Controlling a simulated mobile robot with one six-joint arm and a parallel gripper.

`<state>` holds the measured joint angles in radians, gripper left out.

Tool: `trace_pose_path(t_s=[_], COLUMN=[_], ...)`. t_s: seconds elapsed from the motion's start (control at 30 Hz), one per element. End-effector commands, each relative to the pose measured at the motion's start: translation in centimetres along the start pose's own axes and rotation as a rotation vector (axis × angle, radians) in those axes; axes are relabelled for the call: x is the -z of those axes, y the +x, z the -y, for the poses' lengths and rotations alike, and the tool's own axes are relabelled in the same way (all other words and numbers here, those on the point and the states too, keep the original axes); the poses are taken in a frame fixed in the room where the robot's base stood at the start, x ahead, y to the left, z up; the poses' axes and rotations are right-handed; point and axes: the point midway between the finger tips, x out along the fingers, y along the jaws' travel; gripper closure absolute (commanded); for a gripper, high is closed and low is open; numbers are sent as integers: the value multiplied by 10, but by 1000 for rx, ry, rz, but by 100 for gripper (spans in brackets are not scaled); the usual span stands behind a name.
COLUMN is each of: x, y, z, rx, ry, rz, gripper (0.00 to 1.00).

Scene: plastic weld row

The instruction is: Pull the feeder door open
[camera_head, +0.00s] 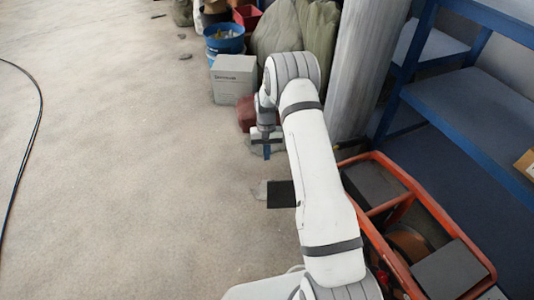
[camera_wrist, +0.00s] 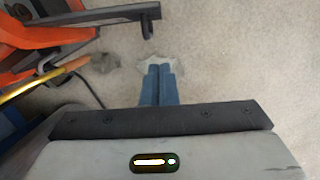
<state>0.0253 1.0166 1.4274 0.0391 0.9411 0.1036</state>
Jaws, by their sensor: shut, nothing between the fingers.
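My gripper (camera_head: 267,151) hangs at the end of my arm, pointing down over the bare floor. In the wrist view its two blue fingers (camera_wrist: 160,84) are together with nothing between them. I cannot make out a feeder or its door in either view. The gripper is apart from all objects around it, as far as I can see.
An orange-framed machine (camera_head: 376,216) with dark boxes stands beside my arm; its orange frame (camera_wrist: 22,50) also shows in the wrist view. Blue shelving (camera_head: 465,105) stands right. A grey box (camera_head: 234,78) and blue tub (camera_head: 224,39) stand farther back.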

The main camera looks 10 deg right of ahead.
Motion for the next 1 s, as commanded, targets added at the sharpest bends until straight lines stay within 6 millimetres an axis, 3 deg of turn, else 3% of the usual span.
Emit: trace_pose_path(t_s=[0.03, 0.27, 0.6, 1.0], x=[0, 0, -35, -39], y=[17, 66, 70, 70], z=[0, 0, 1, 1], rx=[0, -1, 0, -1], ry=[0, -1, -2, -2], rz=[3, 3, 0, 0], gripper=[100, 100, 100, 100])
